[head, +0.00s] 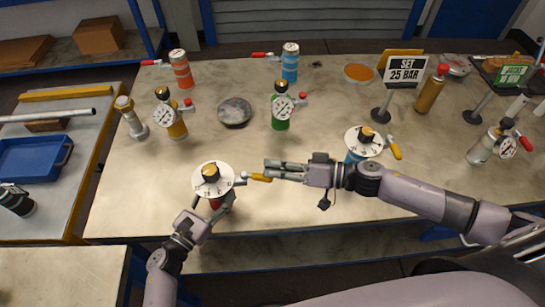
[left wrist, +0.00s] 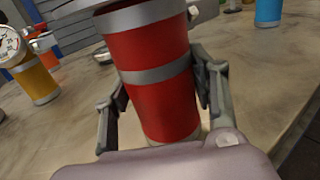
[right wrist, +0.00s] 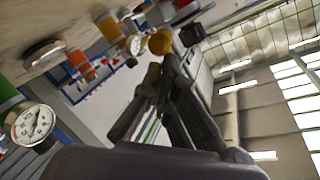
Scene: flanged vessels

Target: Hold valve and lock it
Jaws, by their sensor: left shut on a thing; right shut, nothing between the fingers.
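The red vessel (left wrist: 160,100) stands upright between the fingers of my left gripper (left wrist: 157,82) in the left wrist view. In the head view it is mostly hidden under its white dial valve (head: 205,191), which has a black and yellow knob on top. My left gripper (head: 218,207) is shut on the vessel's body, below the dial. The valve's yellow lever (head: 259,177) points right from the dial. My right gripper (head: 268,170) is shut and empty, its fingertips at the lever's end. I cannot tell whether they touch. The right wrist view shows its closed fingers (right wrist: 163,75).
A green vessel (head: 280,124) with gauge and a dark round disc (head: 235,112) stand behind. A blue vessel with white dial (head: 364,140) is behind my right arm. A "SET 25 BAR" sign (head: 405,70) stands at the back right. The bench (head: 130,190) is clear at front left.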

